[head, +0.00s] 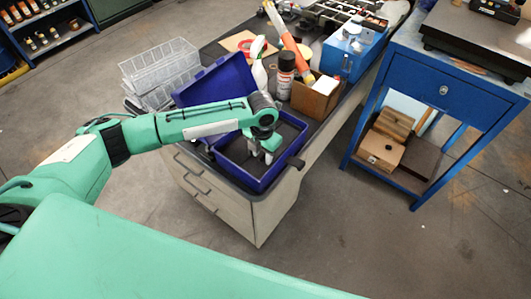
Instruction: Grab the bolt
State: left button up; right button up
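My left arm reaches in from the left, and its gripper (261,154) points down into an open blue box (272,180) at the near end of the bench. Its two pale fingers show apart, low over the box's dark inside. I cannot make out a bolt; one may be too small to see or hidden by the gripper. My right gripper is not in view.
The box's raised lid (215,82) stands behind my forearm. Clear plastic bins (160,68) are at its left. A spray bottle (259,75), a dark can (286,72) and a cardboard box (315,98) stand behind. A blue table (440,88) is at right, with floor between.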

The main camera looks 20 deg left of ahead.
pick_arm(q)
jog(key=shift+f, duration=0.15)
jog(key=shift+c, duration=0.3)
grip_shut()
jog(key=shift+r, duration=0.2)
